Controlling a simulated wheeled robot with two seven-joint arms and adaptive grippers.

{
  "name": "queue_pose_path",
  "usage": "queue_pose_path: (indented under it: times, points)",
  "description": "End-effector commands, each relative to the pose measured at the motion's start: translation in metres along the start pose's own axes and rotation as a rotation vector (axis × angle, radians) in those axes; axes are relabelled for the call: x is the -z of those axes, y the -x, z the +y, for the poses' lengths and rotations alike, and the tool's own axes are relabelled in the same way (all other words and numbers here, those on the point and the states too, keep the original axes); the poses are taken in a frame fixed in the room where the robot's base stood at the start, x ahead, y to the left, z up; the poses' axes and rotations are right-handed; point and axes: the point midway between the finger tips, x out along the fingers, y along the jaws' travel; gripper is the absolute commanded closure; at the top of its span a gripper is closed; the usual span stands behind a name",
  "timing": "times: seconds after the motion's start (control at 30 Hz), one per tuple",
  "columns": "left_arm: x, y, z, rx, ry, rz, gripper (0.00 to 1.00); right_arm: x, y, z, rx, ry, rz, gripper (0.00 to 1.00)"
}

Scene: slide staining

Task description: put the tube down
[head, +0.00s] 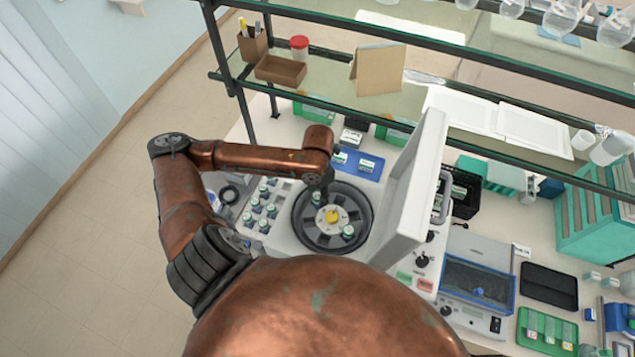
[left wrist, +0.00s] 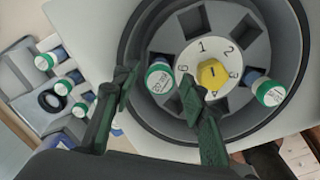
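A green-capped tube (left wrist: 159,78) sits in a slot of the dark round rotor (left wrist: 221,121) beside the white numbered disc with a yellow knob (left wrist: 211,74). My left gripper (left wrist: 157,88) is open, its two fingers on either side of this tube with gaps showing; nothing seems gripped. A second green-capped tube (left wrist: 268,92) sits in the rotor's opposite side. In the head view my left gripper (head: 325,192) is over the far-left part of the rotor (head: 304,218), partly hidden by its own arm. My right gripper is not in view.
The centrifuge's white lid (head: 415,195) stands open to the right of the rotor. A white rack (head: 250,222) with several tubes is at its left. A blue rack (head: 371,168) lies behind. A glass shelf (head: 330,100) hangs over the back of the bench.

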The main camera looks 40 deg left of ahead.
Motion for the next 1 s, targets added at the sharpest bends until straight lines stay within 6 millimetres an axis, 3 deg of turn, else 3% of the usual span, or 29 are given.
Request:
queue_pose_path:
  times: [0.2,0.4,0.6,1.0]
  points:
    - [-0.001,0.049,0.001,-0.005,0.000,-0.005,0.60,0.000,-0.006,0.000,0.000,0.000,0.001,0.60]
    - [-0.001,0.081,0.000,-0.001,0.000,-0.002,0.60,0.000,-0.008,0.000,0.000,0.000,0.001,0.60]
    - [-0.001,0.094,0.000,0.000,0.001,-0.001,0.60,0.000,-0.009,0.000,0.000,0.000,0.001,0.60]
    - [0.000,0.094,0.000,0.001,0.001,0.000,0.60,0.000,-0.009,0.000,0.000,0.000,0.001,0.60]
